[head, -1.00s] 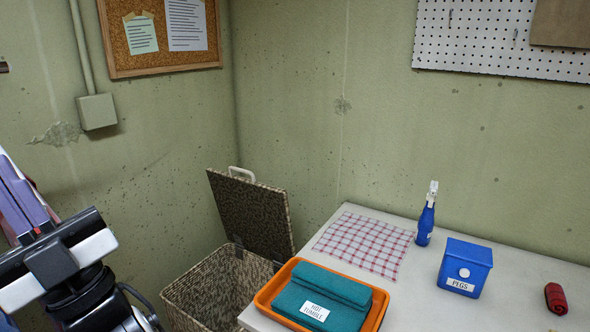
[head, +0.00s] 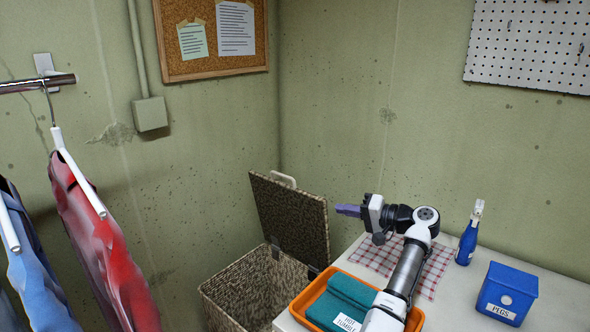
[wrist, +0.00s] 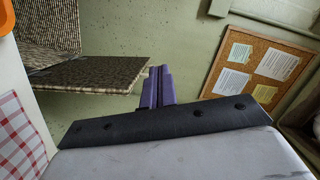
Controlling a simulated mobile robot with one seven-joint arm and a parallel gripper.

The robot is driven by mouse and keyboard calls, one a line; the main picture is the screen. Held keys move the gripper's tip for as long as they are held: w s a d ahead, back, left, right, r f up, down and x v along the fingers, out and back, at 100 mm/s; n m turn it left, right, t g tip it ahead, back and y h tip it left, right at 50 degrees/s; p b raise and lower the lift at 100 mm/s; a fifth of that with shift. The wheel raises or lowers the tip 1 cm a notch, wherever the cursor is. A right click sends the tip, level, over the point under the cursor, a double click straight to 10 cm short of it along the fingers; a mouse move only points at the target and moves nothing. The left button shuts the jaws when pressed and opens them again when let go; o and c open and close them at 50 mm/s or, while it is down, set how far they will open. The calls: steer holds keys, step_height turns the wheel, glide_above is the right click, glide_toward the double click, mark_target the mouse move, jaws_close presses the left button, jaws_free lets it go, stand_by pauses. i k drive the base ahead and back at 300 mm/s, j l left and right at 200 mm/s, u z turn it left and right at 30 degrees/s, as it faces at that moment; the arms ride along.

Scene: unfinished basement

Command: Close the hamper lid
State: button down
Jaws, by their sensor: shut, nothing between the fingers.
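The woven hamper (head: 215,292) stands on the floor in the corner, left of the table. Its lid (head: 292,215) is open, tilted up and back toward the wall, with a pale handle (head: 284,180) on its top edge. In the wrist view the lid (wrist: 92,74) and part of the hamper's woven side (wrist: 45,25) show at upper left. My gripper (head: 345,210) is shut and empty, its purple fingers pointing left, just right of the lid. Its fingers (wrist: 156,88) also show in the wrist view, near the lid's edge; I cannot tell whether they touch it.
The table (head: 560,308) holds an orange tray (head: 298,312) with a teal towel (head: 345,293), a checked cloth (head: 432,275), a blue spray bottle (head: 467,243) and a blue pegs box (head: 507,292). Clothes (head: 100,245) hang at left.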

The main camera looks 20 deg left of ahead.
mark_target(295, 220)
steer(key=i+j, duration=0.3)
steer(key=i, duration=0.15)
steer(key=i+j, duration=0.35)
steer(key=i, duration=0.05)
